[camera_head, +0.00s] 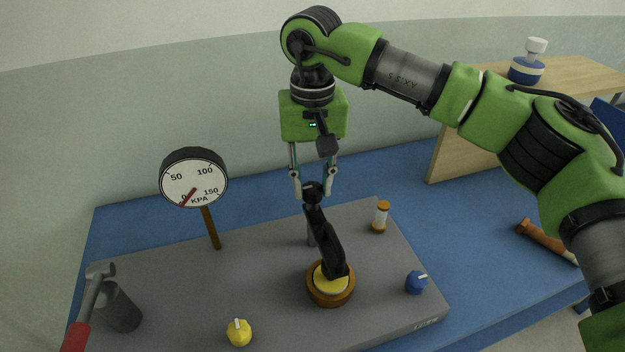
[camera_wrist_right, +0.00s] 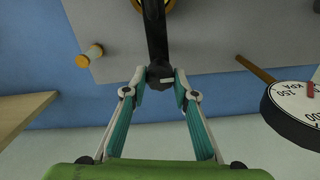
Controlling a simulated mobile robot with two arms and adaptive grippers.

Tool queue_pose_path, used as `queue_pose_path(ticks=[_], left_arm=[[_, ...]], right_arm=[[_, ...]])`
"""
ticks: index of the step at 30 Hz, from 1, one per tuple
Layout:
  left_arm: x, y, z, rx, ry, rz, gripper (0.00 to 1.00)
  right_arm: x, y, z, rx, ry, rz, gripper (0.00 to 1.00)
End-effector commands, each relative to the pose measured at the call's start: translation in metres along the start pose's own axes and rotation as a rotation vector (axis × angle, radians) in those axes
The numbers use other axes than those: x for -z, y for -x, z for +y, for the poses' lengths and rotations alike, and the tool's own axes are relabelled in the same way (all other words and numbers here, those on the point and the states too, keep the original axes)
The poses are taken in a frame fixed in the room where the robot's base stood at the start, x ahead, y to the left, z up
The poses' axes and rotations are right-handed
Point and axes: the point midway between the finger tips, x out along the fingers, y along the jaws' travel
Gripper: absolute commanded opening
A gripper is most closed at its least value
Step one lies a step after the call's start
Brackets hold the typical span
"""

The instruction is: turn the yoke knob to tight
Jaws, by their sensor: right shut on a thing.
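The yoke (camera_head: 326,240) is a black arm that rises, tilted, over a round brown-rimmed seat with a yellow disc (camera_head: 330,285) on a grey board. The dark yoke knob (camera_head: 313,188) is at its upper end. In the right wrist view the knob (camera_wrist_right: 160,73) shows a small pale mark. My right gripper (camera_head: 313,193) points down from above, shut on the knob, with a fingertip on each side; the fingertips also show in the right wrist view (camera_wrist_right: 160,88). The fingers partly hide the knob. My left gripper is not in view.
A round KPA gauge (camera_head: 193,182) stands left, its red needle near 0. A yellow knob (camera_head: 239,332), a blue knob (camera_head: 416,282) and an orange-capped cylinder (camera_head: 381,217) are on the board. A red-handled hammer (camera_head: 90,294) is by a grey cup (camera_head: 122,312).

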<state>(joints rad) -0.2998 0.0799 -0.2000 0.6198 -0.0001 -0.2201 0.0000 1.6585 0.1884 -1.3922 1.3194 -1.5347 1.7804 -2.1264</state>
Motion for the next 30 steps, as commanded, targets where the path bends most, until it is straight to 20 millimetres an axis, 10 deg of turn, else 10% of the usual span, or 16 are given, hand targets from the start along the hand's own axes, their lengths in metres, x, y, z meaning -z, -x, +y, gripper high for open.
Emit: queue_pose_path(ticks=[11,12,14,30], left_arm=[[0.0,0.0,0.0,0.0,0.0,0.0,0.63],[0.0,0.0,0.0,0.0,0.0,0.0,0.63],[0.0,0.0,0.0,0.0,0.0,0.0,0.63],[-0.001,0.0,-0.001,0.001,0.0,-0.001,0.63]], right_arm=[[0.0,0.0,0.0,0.0,0.008,-0.001,0.05],[0.0,0.0,0.0,0.0,0.008,-0.001,0.29],[0.0,0.0,0.0,0.0,0.007,-0.001,0.42],[0.001,0.022,0.0,0.0,0.006,0.002,0.42]])
